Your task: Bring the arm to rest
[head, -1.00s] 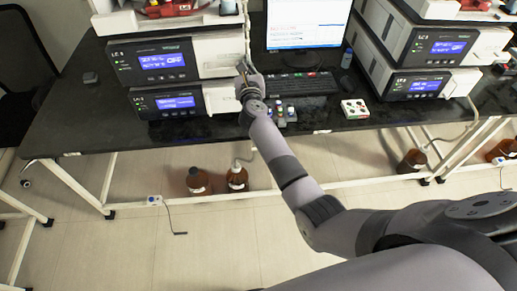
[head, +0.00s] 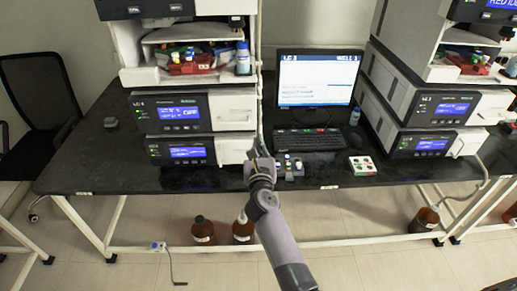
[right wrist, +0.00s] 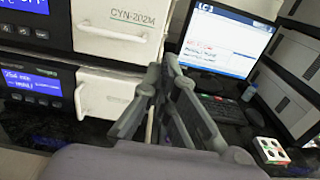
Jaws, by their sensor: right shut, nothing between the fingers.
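My right gripper (head: 258,150) is at the front part of the black bench (head: 97,165), in front of the left column stack and left of the keyboard. Its fingers are together with nothing between them; they also show in the right wrist view (right wrist: 165,85). My right arm comes up from the bottom of the head view. My left arm and gripper are not in view.
The left instrument stack (head: 180,112) stands left of the gripper, the right stack (head: 425,105) further right. A monitor (head: 314,80), keyboard (head: 308,139), small capped vials (head: 288,162) and a white block (head: 362,165) are near. Brown bottles (head: 203,231) stand on the floor.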

